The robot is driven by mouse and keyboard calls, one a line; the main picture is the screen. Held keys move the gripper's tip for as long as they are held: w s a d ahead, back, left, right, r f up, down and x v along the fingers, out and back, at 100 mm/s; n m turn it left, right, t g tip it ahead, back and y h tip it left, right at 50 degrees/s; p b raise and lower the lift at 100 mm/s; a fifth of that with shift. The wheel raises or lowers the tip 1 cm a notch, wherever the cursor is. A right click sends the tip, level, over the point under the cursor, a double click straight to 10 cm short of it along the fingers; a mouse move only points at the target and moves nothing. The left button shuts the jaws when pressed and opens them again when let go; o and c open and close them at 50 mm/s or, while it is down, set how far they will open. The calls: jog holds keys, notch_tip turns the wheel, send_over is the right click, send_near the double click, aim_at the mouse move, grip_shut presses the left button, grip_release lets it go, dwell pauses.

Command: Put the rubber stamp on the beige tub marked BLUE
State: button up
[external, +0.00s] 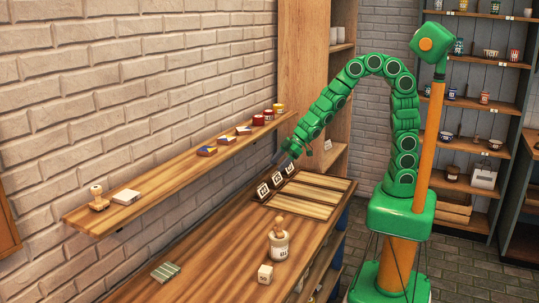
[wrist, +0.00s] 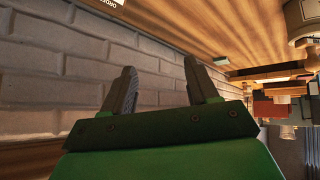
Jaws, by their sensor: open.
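A beige tub (external: 279,247) with dark lettering, too small to read surely, stands on the wooden workbench. A wooden piece with a knobbed handle (external: 279,223), shaped like a stamp, sits upright on top of the tub. Another wooden stamp-like piece (external: 97,199) stands upright at the near end of the wall shelf. My gripper (external: 283,160) is above the far part of the bench, near the wall, well away from both pieces. In the wrist view my gripper (wrist: 163,88) has its two fingers apart with nothing between them, only brick wall behind.
A pale block (external: 265,274) stands near the tub. A green striped piece (external: 165,271) lies on the bench. A slatted tray (external: 312,194) and several dark marked tiles (external: 264,190) lie below my gripper. The wall shelf (external: 170,182) also holds a white block (external: 126,197), small boxes and cups.

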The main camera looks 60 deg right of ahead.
jog(key=s+d+r+m+g+h, duration=0.1)
jog(key=s+d+r+m+h, duration=0.25)
jog(key=d, duration=0.85)
jog(key=s+d+r+m+g+h, duration=0.1)
jog(key=s+d+m+h, duration=0.4)
jog(key=d, duration=0.7)
jog(key=s+d+r+m+g+y, duration=0.1)
jog(key=s+g, duration=0.2)
jog(key=s, duration=0.9)
jog(key=s+d+r+m+g+y, duration=0.1)
jog(key=s+d+r+g, duration=0.1)
jog(key=s, duration=1)
jog(key=shift+m+g, duration=0.35)
jog(key=shift+g, duration=0.15)
